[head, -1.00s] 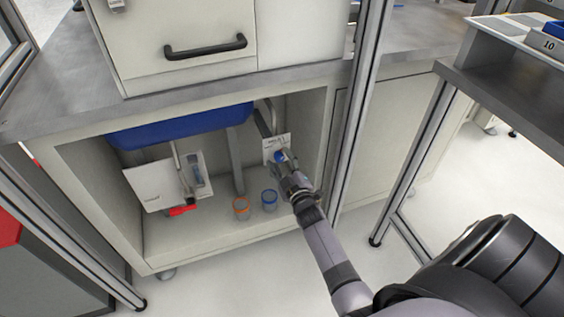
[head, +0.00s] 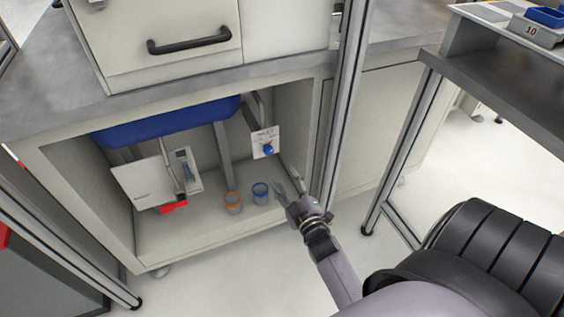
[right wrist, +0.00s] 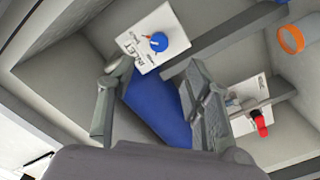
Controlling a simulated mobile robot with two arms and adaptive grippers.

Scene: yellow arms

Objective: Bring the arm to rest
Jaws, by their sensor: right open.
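My right gripper (head: 289,183) is open and empty at the front right of the open cabinet under the counter. In the right wrist view its two spread fingers (right wrist: 155,100) have nothing between them but background. A blue knob (head: 269,150) on a white plate (head: 262,136) sits at the back right of the cabinet, apart from the gripper. The knob also shows beyond the fingers in the right wrist view (right wrist: 158,41). My left gripper is not in view.
An orange-rimmed cup (head: 233,203) and a blue-rimmed cup (head: 261,193) stand on the cabinet floor. A red handle (head: 173,207) is at the left below a white panel (head: 147,183). A metal post (head: 341,110) rises just right of the opening.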

